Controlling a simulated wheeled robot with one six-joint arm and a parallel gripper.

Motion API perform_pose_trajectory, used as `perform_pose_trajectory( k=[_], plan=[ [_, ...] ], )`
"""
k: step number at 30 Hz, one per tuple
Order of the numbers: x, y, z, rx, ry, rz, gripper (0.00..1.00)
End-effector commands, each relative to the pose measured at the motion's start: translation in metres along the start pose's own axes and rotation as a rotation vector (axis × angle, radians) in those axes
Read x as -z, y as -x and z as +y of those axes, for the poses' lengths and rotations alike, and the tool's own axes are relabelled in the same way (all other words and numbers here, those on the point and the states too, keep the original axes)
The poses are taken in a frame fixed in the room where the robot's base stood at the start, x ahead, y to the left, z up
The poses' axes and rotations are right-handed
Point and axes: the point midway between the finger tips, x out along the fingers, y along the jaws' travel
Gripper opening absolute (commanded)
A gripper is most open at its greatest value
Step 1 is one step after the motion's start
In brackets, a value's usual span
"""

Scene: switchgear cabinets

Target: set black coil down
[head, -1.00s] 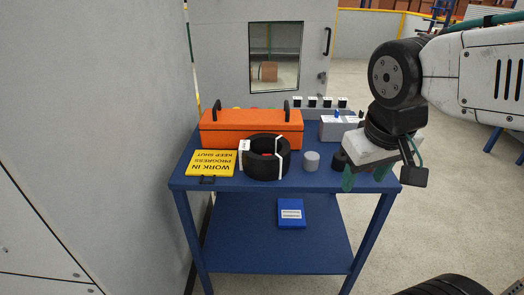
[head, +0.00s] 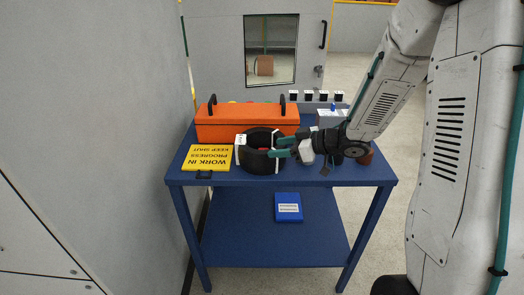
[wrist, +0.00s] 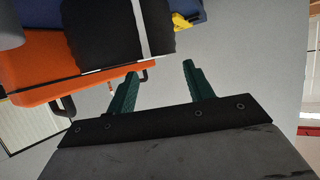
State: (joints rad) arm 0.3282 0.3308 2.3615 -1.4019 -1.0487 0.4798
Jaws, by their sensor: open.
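The black coil (head: 250,165) lies on the blue trolley's top, in front of the orange toolbox. It has white straps and a white tag. My gripper (head: 276,147) is at the coil's right side, its green fingers open and pointing left towards it. In the head view the fingers overlap the coil's right edge; I cannot tell whether they touch it. In the wrist view the coil (wrist: 100,30) with a white strap shows at the upper left, beyond the open fingertips (wrist: 160,69). Nothing is between the fingers there.
The orange toolbox (head: 225,122) stands behind the coil. A yellow sign (head: 207,158) lies to its left. A blue box (head: 288,207) lies on the lower shelf. My arm covers much of the trolley's right side. The top's front edge (head: 270,181) is bare.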

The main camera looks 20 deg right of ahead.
Motion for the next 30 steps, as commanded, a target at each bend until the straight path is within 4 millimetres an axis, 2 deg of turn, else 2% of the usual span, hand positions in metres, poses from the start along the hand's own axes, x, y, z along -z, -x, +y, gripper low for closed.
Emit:
perform_pose_trajectory(
  k=[16, 25, 26, 30],
  plan=[
    [0.003, -0.069, -0.011, 0.01, 0.0, 0.003, 0.52],
    [0.004, -0.075, -0.01, 0.006, 0.0, 0.003, 0.52],
    [0.004, -0.075, -0.01, 0.006, 0.0, 0.003, 0.49],
    [0.003, -0.075, -0.01, 0.006, 0.0, 0.003, 0.1]
  ],
)
